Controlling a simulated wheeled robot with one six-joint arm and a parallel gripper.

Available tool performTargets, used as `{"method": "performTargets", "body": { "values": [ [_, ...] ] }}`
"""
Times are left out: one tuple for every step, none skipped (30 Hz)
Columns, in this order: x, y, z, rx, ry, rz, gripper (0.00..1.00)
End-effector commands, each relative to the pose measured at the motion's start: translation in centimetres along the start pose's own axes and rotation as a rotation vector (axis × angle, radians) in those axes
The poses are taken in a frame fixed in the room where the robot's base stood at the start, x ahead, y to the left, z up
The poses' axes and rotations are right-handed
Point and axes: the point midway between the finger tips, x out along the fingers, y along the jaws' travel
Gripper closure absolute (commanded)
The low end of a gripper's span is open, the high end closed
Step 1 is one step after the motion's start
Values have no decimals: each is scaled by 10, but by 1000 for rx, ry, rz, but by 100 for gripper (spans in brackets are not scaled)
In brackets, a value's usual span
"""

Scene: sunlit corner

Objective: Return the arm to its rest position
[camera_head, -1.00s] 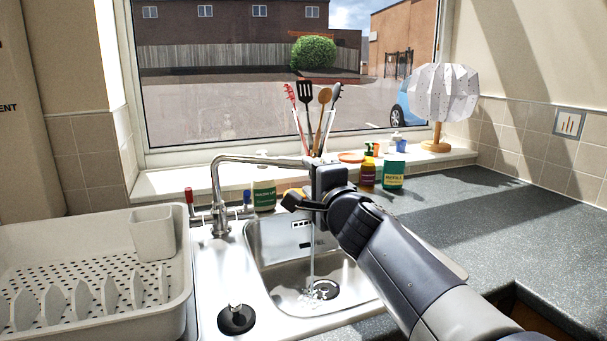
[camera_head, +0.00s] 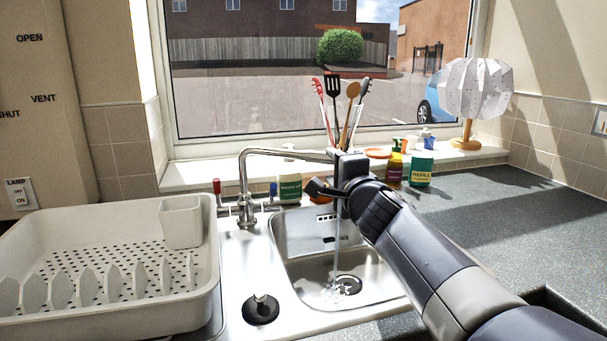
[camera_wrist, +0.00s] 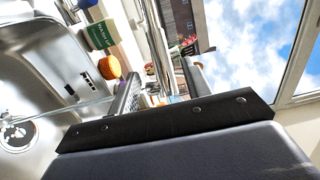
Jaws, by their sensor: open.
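My gripper (camera_head: 347,172) is over the back of the sink basin, at the end of the tap's spout, pointing away towards the window. In the wrist view its two fingers (camera_wrist: 160,88) stand apart with no object clearly held between them. My arm reaches in from the lower right. The chrome tap (camera_head: 245,185) stands left of the gripper, and its spout tip is hidden behind it. Water runs down into the steel sink (camera_head: 300,270). I cannot tell whether the gripper touches the spout.
A white dish rack (camera_head: 105,318) stands left of the sink. Bottles, including a green one (camera_head: 421,172), utensils (camera_head: 334,100) and a lamp (camera_head: 474,90) line the back near the window. The grey worktop (camera_head: 500,205) on the right is mostly clear.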

Motion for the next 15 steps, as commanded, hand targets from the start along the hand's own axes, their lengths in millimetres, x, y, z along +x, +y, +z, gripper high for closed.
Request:
{"method": "performTargets", "body": {
  "values": [
    [9,0,0,1,-1,2,54],
    [14,0,0,0,-1,2,54],
    [20,0,0,1,-1,2,54],
    [24,0,0,1,-1,2,54],
    [29,0,0,0,-1,2,54],
    [34,0,0,0,-1,1,54],
    [38,0,1,1,-1,1,54],
    [42,0,1,1,-2,1,54],
    [47,-1,1,0,-1,1,54],
    [51,-1,0,0,-1,1,54],
    [54,-1,0,0,-1,1,54],
    [57,-1,0,0,-1,0,54],
    [60,-1,0,0,-1,0,54],
    [62,-1,0,0,-1,0,54],
    [64,-1,0,0,-1,0,54]
  ]
}}
